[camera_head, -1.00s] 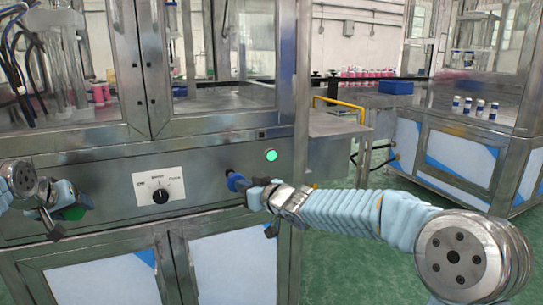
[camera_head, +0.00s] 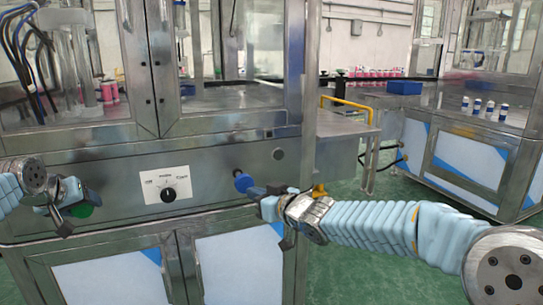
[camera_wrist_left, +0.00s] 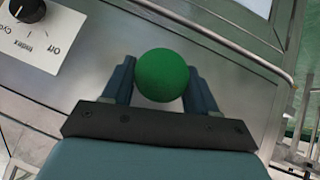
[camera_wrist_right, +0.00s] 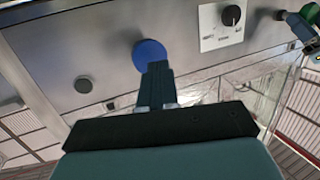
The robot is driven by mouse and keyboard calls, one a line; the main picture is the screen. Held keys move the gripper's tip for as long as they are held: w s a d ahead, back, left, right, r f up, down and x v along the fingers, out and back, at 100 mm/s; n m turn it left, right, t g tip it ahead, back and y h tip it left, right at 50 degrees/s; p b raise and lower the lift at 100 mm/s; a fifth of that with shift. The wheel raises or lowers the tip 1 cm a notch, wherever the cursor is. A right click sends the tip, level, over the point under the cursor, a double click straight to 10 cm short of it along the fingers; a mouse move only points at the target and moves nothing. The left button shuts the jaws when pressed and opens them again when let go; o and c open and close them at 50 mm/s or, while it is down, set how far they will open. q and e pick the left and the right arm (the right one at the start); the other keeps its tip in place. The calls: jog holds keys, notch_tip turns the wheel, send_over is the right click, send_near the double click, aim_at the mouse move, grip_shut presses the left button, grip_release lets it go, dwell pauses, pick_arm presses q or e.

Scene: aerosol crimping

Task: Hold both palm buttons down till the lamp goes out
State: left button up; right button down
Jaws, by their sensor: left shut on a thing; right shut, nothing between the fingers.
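The lamp (camera_head: 278,154) on the machine's front panel is dark. The green palm button (camera_wrist_left: 162,75) sits between the fingers of my left gripper (camera_wrist_left: 162,85) in the left wrist view; in the head view the button (camera_head: 80,210) is partly hidden by that gripper (camera_head: 66,210). The blue palm button (camera_head: 243,182) is at the panel's right part. My right gripper (camera_head: 258,193) is shut and empty, its fingertips pointing at the blue button. In the right wrist view the fingertips (camera_wrist_right: 158,68) overlap the button's lower edge (camera_wrist_right: 150,51); I cannot tell whether they touch.
A selector knob (camera_head: 168,195) on a white plate lies between the two buttons. A yellow rail (camera_head: 345,103) and a side table (camera_head: 345,125) are right of the machine. Another machine (camera_head: 470,160) stands further right, with green floor between.

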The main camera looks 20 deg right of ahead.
pick_arm(q)
jog(key=shift+d+f, duration=0.1)
jog(key=shift+f, duration=0.1)
jog(key=o, duration=1.1)
jog(key=shift+o, duration=0.2)
pick_arm(e)
jog(key=v, duration=0.6)
pick_arm(q)
jog(key=v, duration=1.2)
jog(key=shift+w, duration=0.1)
